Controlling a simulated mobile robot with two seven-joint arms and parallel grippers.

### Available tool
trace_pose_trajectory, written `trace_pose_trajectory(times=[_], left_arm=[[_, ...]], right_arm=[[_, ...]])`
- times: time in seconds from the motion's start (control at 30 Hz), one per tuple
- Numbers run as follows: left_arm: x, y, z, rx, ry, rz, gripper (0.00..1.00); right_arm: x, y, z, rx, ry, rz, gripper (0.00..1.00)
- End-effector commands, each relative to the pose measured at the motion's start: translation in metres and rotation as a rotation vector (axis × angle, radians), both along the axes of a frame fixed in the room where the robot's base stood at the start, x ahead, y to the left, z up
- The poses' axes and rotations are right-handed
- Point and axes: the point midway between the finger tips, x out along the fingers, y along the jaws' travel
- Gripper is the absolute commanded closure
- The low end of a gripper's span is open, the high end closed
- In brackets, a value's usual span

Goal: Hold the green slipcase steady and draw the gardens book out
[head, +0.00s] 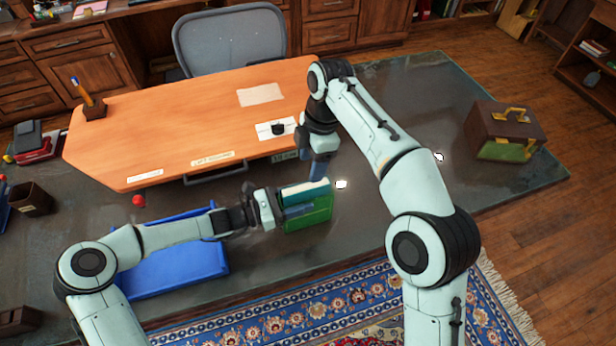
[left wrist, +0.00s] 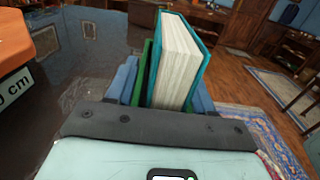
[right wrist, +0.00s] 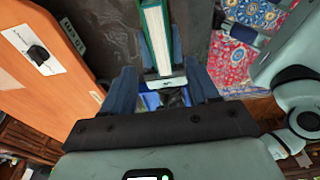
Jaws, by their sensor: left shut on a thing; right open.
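The green slipcase (head: 310,217) stands on the dark desktop in front of the orange board. The gardens book (head: 306,190), teal with pale pages, sits in it and sticks out of its top; the book also shows in the left wrist view (left wrist: 178,62). My left gripper (head: 288,210) is shut on the slipcase from the left, with one blue finger on each side; a strip of green (left wrist: 143,72) shows between them. My right gripper (head: 318,172) is open, pointing down close to the book. In the right wrist view the book (right wrist: 157,35) lies between its fingers, with gaps on both sides.
A blue tray (head: 178,262) lies under my left forearm, and a small red ball (head: 139,200) is behind it. The large orange board (head: 190,125) fills the desk behind the slipcase. A brown-and-green box (head: 505,130) stands at the right; the desktop before it is clear.

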Motion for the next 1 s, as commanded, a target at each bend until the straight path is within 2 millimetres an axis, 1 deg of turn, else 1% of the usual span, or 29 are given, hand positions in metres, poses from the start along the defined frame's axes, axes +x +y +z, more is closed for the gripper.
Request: trace_pose_trajectory(times=[0.1, 0.3, 0.4, 0.5, 0.7, 0.93, 0.97, 1.0], left_arm=[[0.0, 0.0, -0.001, 0.001, 0.0, 0.001, 0.83], [0.0, 0.0, -0.001, 0.001, 0.0, 0.001, 0.83], [0.0, 0.0, -0.001, 0.001, 0.0, 0.001, 0.83], [0.0, 0.0, -0.001, 0.001, 0.0, 0.001, 0.83], [0.0, 0.0, -0.001, 0.001, 0.0, 0.001, 0.83], [0.0, 0.0, -0.001, 0.001, 0.0, 0.001, 0.83], [0.0, 0.0, -0.001, 0.001, 0.0, 0.001, 0.83], [0.0, 0.0, -0.001, 0.001, 0.0, 0.001, 0.83]], right_arm=[[-0.002, 0.003, -0.023, -0.002, 0.005, 0.0, 0.4], [-0.004, 0.008, -0.061, -0.001, 0.004, -0.001, 0.4], [-0.005, 0.01, -0.076, -0.001, 0.004, -0.001, 0.4], [-0.005, 0.012, -0.087, -0.002, 0.003, -0.003, 0.4], [-0.005, 0.014, -0.096, 0.0, 0.001, -0.003, 0.4], [-0.005, 0.014, -0.097, 0.0, 0.0, -0.003, 0.4], [-0.005, 0.014, -0.097, 0.0, 0.0, -0.003, 0.44], [-0.005, 0.014, -0.097, 0.0, 0.0, -0.003, 0.57]])
